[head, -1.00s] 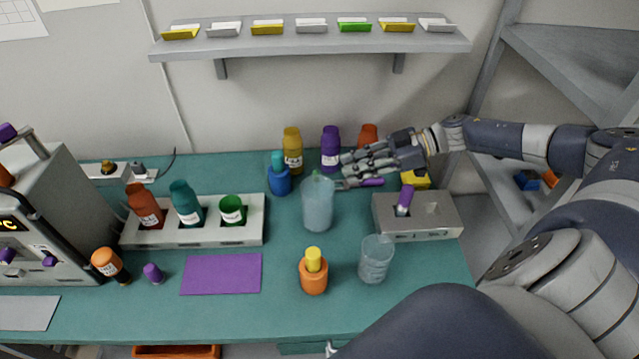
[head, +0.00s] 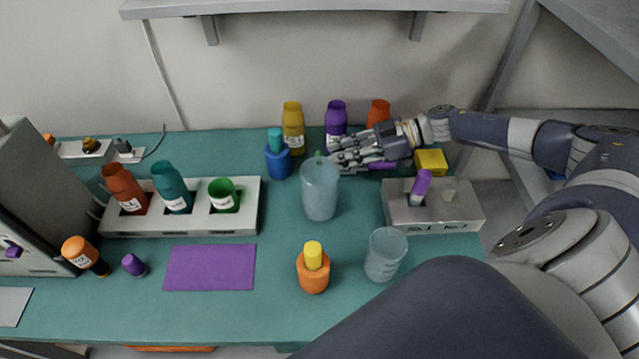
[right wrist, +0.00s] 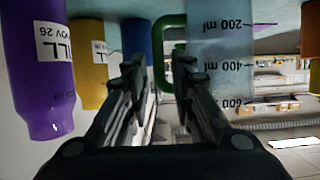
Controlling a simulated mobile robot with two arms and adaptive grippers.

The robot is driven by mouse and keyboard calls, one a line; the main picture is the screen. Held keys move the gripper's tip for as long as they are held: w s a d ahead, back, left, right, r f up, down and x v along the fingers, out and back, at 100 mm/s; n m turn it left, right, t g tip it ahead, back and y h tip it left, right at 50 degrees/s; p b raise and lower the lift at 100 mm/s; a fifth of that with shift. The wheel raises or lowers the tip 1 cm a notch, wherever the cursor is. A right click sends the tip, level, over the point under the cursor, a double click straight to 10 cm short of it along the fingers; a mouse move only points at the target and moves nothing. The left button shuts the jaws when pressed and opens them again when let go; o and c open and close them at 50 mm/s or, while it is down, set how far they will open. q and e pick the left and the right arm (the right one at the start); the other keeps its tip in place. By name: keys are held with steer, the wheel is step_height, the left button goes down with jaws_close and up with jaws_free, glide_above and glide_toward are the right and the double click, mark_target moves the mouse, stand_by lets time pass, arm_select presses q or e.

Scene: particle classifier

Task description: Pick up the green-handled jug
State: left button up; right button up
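The green-handled jug (head: 320,192) is a clear, bluish jug standing upright on the teal table, its green handle at the back. In the right wrist view the jug (right wrist: 218,62) is at the right with volume marks, and its green handle (right wrist: 166,60) lies just ahead of the fingertips. My right gripper (head: 335,160) reaches in from the right behind the jug, close to the handle. In the right wrist view its two fingers (right wrist: 160,78) are apart with nothing clasped between them. I cannot tell whether a finger touches the handle. My left gripper is not in view.
Purple (head: 336,117), yellow (head: 293,130) and orange (head: 379,112) bottles stand behind; a blue bottle (head: 278,160) is left of the handle. A clear beaker (head: 385,255) and orange bottle (head: 313,272) stand in front. A grey holder (head: 440,218) is at right.

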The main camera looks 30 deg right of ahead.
mark_target(318, 161)
steer(key=shift+p+x, duration=0.5)
steer(key=shift+x, duration=2.55)
steer(key=shift+d, duration=0.1)
jaws_close()
